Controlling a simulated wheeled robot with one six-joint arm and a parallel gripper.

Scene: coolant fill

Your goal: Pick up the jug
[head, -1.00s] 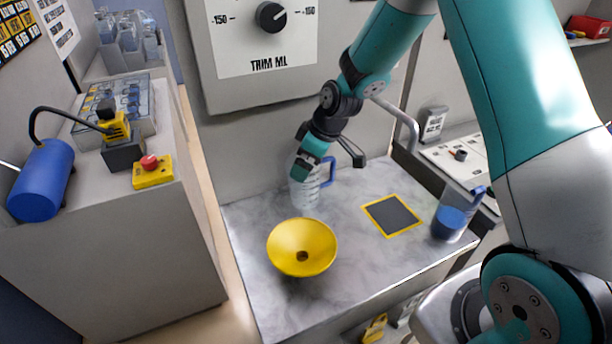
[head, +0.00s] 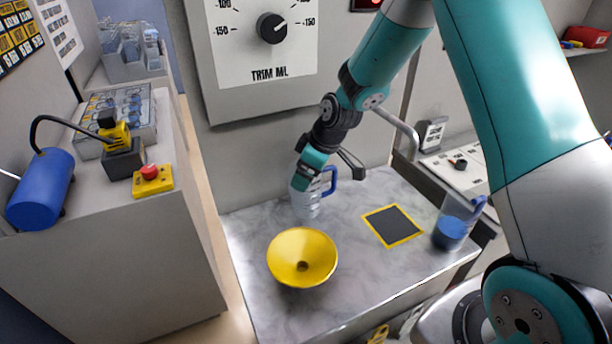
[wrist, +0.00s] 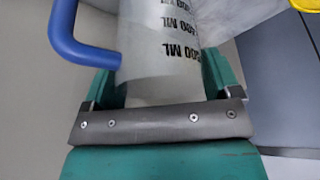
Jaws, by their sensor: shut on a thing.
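A clear jug (head: 304,206) with a blue handle (head: 330,181) stands at the back of the marbled counter, behind the yellow funnel. My gripper (head: 308,178) reaches down onto it from above and is shut on it. Whether the jug's base touches the counter is hard to tell. In the wrist view, the jug (wrist: 160,45) sits between the teal fingers of my gripper (wrist: 160,85), with black ML markings on its wall. Its blue handle (wrist: 75,40) is to the left, outside the fingers. A second clear jug (head: 452,229) with blue liquid stands at the counter's right end.
The yellow funnel (head: 301,252) is in front of the held jug. A dark square pad (head: 392,225) with a yellow border lies to the right. The wall panel with a dial (head: 272,27) is above. A side bench at left carries a blue tank (head: 41,188) and red button (head: 150,171).

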